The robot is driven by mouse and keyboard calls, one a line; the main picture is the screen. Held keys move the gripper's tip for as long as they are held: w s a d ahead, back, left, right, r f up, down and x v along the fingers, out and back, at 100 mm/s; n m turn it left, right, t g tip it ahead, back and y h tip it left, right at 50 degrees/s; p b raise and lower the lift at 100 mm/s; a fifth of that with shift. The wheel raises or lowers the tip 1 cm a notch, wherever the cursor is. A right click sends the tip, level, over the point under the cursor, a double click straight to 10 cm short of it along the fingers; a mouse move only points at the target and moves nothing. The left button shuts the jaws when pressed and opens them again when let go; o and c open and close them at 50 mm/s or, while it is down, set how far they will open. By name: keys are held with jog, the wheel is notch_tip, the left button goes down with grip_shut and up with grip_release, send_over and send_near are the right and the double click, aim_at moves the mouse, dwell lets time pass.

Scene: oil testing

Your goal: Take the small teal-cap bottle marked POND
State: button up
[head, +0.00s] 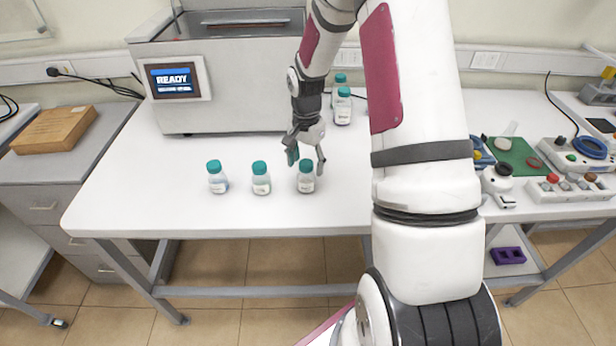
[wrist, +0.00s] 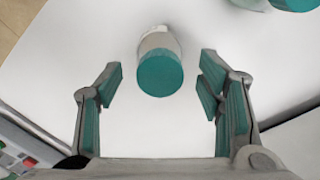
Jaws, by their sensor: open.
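Three small clear bottles with teal caps stand upright in a row near the table's front: a left one (head: 217,177), a middle one (head: 261,178) and a right one (head: 306,177). Their labels are too small to read. My gripper (head: 307,165) is open just above and around the right bottle's cap area. In the wrist view a teal-cap bottle (wrist: 160,72) shows from above, between and slightly beyond the open fingers (wrist: 160,92), apart from both. Parts of other teal caps (wrist: 296,4) show at the top right. I cannot tell which bottle is marked POND.
Two more teal-cap bottles (head: 343,106) stand at the back beside my arm. A grey machine with a READY screen (head: 174,80) stands at the back left. Control boxes (head: 570,188) and a green mat (head: 515,155) lie at the right. The white table (head: 150,205) is clear front left.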

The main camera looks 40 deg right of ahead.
jog(key=shift+f, duration=0.75)
jog(key=shift+c, duration=0.2)
grip_shut()
